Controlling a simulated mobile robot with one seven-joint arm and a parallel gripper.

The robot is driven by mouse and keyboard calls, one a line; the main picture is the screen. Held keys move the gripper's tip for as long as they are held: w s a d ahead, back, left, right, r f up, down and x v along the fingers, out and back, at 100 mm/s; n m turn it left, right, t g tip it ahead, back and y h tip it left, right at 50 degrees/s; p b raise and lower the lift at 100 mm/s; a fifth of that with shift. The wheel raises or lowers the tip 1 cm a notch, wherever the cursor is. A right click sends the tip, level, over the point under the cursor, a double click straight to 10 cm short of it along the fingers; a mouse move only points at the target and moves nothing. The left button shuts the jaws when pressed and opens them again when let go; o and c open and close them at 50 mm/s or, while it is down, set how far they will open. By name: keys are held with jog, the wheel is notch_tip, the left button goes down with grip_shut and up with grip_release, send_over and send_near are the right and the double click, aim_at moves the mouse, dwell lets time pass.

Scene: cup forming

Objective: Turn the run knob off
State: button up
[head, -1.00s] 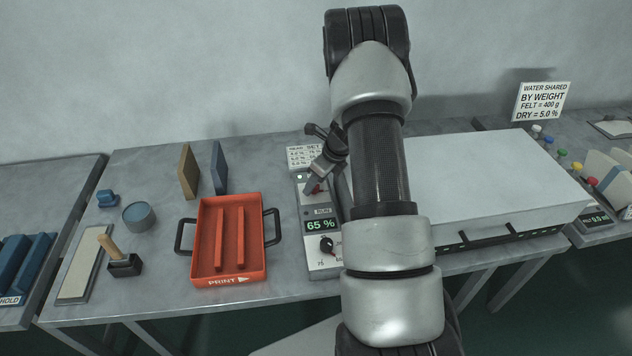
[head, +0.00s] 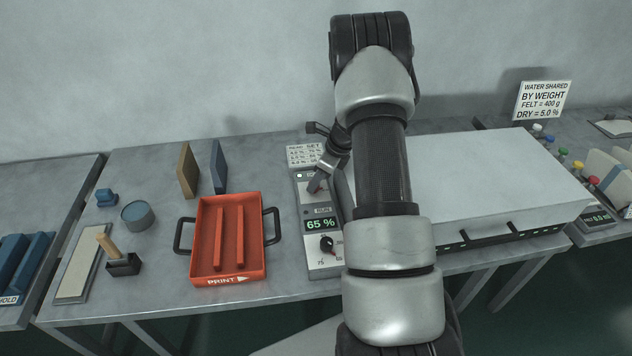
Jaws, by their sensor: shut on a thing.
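The control panel (head: 331,261) is a narrow grey box standing beside the white press. Its display (head: 320,225) reads 65 %, under a RUN label (head: 323,211). A black dial (head: 327,244) is on the panel's lower part, clear of my gripper.
An orange PRINT tray (head: 256,262) with black handles stands left of the panel. A large white-topped machine (head: 490,180) stands to the right, partly behind my arm. A small sign (head: 304,156) stands behind the panel.

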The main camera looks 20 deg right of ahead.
jog(key=n, duration=0.2)
jog(key=n+g+y+b, duration=0.1)
jog(key=n, duration=0.2)
jog(key=n+g+b, duration=0.1)
jog(key=n, duration=0.1)
jog(key=shift+w+d+f, duration=0.1)
jog(key=shift+w+d, duration=0.05)
jog(key=shift+w, duration=0.1)
jog(key=n+g+b, duration=0.1)
jog(key=n, duration=0.3)
jog(key=shift+w+g, duration=0.1)
jog(key=shift+g, duration=0.3)
jog(key=shift+w+n+g+b, duration=0.1)
jog(key=shift+n+g+b, duration=0.6)
jog(key=shift+n, duration=1.4)
jog(key=o, duration=1)
